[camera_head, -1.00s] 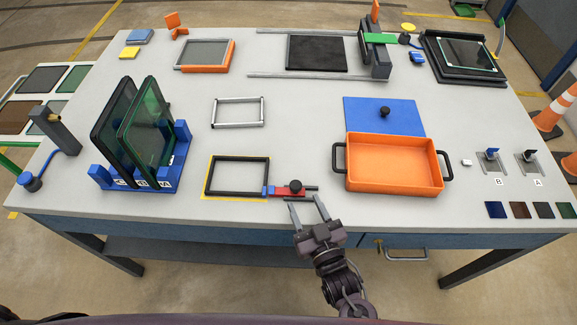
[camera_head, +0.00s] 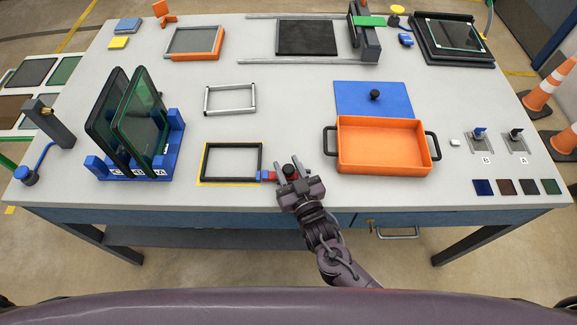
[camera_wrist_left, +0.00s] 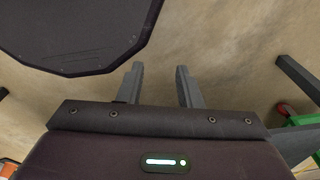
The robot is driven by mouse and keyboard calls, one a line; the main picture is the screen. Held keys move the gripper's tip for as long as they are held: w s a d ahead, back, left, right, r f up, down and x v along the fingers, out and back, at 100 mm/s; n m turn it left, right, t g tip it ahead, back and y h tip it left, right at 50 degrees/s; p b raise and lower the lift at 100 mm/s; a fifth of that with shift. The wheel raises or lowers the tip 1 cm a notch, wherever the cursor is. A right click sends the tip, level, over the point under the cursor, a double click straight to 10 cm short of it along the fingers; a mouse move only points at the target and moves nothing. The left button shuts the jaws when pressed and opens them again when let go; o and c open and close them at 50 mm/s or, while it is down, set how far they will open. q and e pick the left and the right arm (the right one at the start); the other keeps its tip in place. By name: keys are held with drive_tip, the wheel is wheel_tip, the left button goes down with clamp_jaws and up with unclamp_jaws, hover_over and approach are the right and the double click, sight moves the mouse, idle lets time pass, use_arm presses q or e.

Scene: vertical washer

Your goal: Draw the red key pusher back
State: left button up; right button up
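The red key pusher (camera_head: 269,175) sits at the front of the table, just right of the black frame (camera_head: 232,162) in its yellow outline. It has a blue tip at its left end and a black knob (camera_head: 290,171) on top. My right gripper (camera_head: 286,171) is over the pusher, with its two fingers apart on either side of the knob. I cannot tell whether the fingers touch the knob. The gripper hides much of the pusher's right part. My left gripper (camera_wrist_left: 161,88) shows only in the left wrist view, open and empty, away from the tabletop.
An orange tray (camera_head: 384,163) with black handles stands right of the gripper, with a blue plate (camera_head: 345,99) behind it. A blue rack (camera_head: 170,165) holding dark and green panels stands left. A silver frame (camera_head: 231,98) lies behind the black frame.

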clamp_jaws()
drive_tip(key=shift+d+p, duration=0.45)
drive_tip(key=shift+d, duration=1.8)
use_arm(q)
drive_tip(key=shift+s+a+r, duration=0.2)
drive_tip(key=shift+s+r, duration=0.15)
drive_tip(key=shift+s, duration=0.2)
use_arm(e)
drive_tip(key=shift+w, duration=0.1)
drive_tip(key=shift+o, duration=0.4)
unclamp_jaws()
use_arm(q)
drive_tip(key=shift+d, duration=0.1)
use_arm(e)
drive_tip(key=shift+o, duration=1.3)
drive_tip(key=shift+d, duration=0.1)
drive_tip(key=b+v, duration=0.1)
drive_tip(key=v, duration=0.7)
drive_tip(key=shift+b, duration=0.4)
use_arm(q)
drive_tip(key=shift+f, duration=0.85)
